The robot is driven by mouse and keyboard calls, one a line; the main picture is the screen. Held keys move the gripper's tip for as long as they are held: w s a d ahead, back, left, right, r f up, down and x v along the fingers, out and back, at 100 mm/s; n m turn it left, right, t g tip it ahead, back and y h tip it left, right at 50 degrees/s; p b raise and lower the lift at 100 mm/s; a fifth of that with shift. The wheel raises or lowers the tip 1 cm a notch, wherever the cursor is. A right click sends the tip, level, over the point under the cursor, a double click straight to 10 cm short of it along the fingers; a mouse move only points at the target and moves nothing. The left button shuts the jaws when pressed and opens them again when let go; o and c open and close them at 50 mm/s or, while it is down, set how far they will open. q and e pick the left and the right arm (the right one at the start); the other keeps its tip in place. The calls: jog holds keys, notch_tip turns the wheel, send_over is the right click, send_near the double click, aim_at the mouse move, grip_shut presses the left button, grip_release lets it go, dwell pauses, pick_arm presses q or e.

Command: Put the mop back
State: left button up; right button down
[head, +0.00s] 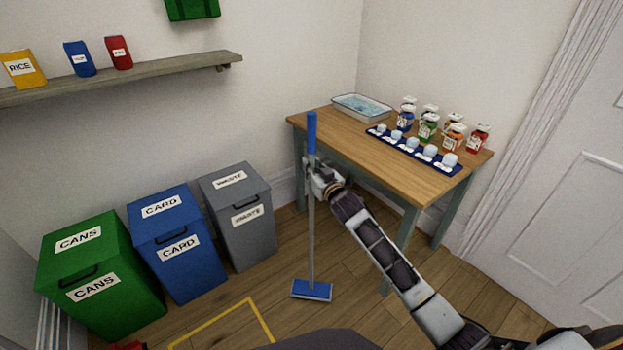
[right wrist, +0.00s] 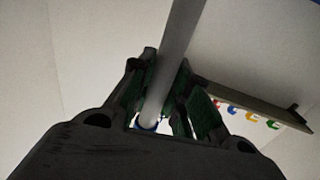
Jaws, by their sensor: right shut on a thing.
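The mop (head: 311,235) has a blue grip at the top, a grey shaft and a flat blue head (head: 312,290). It stands nearly upright in front of the wooden table, with its head at the floor; I cannot tell whether it touches. My right gripper (head: 314,178) is shut on the shaft, just below the blue grip. In the right wrist view the shaft (right wrist: 176,60) passes between the fingers of the gripper (right wrist: 160,105). My left gripper is not in view.
A green cans bin (head: 100,275), a blue card bin (head: 180,245) and a grey waste bin (head: 240,215) stand left of the mop. The table (head: 400,175) carries a tub, jars and a blue tray. A yellow line (head: 262,320) marks the floor. A shelf (head: 150,74) is on the wall.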

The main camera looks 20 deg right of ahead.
jog(key=shift+r, duration=0.1)
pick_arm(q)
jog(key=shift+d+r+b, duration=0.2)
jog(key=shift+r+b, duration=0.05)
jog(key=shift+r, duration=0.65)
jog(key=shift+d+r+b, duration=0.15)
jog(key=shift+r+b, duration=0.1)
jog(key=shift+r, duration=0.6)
pick_arm(e)
jog(key=shift+f, duration=2.05)
jog(key=shift+f, duration=0.15)
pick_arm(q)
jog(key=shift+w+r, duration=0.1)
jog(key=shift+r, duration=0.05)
pick_arm(e)
jog(key=c, duration=1.3)
grip_release()
jog(key=shift+c, duration=0.2)
jog(key=shift+f, duration=0.1)
jog(key=shift+s, duration=0.1)
